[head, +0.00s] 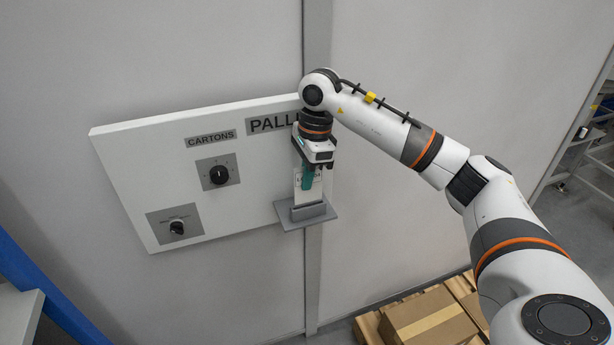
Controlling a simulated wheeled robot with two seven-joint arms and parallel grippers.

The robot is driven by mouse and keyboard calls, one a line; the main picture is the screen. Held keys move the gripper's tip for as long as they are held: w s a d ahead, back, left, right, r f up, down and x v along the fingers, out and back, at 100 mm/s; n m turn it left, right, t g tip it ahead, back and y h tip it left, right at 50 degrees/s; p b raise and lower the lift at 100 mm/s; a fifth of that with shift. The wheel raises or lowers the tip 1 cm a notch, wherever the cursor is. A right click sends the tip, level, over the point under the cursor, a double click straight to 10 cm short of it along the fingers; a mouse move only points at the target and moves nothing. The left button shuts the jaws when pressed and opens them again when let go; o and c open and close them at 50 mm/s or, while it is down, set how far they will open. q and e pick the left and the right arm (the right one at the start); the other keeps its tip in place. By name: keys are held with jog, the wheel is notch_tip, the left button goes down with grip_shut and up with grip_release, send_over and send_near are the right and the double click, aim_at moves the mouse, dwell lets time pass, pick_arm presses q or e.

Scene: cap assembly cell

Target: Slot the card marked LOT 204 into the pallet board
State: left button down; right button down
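The white pallet board (120,165) is on the grey wall, with a "PALL…" heading partly hidden by my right arm. A grey card holder (308,212) with a small ledge sticks out at its lower right. My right gripper (308,180) points down above the holder, its teal fingers on a white card (307,197). The gripper looks shut on the card. The card is upright, and its lower edge meets the holder; I cannot tell how deep it sits. Its print is too small to read. My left gripper is out of view.
The board also carries a CARTONS label (211,139), a black knob (219,174) and a smaller switch (177,227). Cardboard boxes (432,318) lie low at the bottom right. A blue post (45,290) stands at the left, a rack (585,135) at the far right.

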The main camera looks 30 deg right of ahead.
aim_at(305, 203)
jog(key=shift+f+b, duration=1.55)
jog(key=shift+f, duration=0.4)
dwell(0.5)
jog(key=c, duration=1.6)
grip_release()
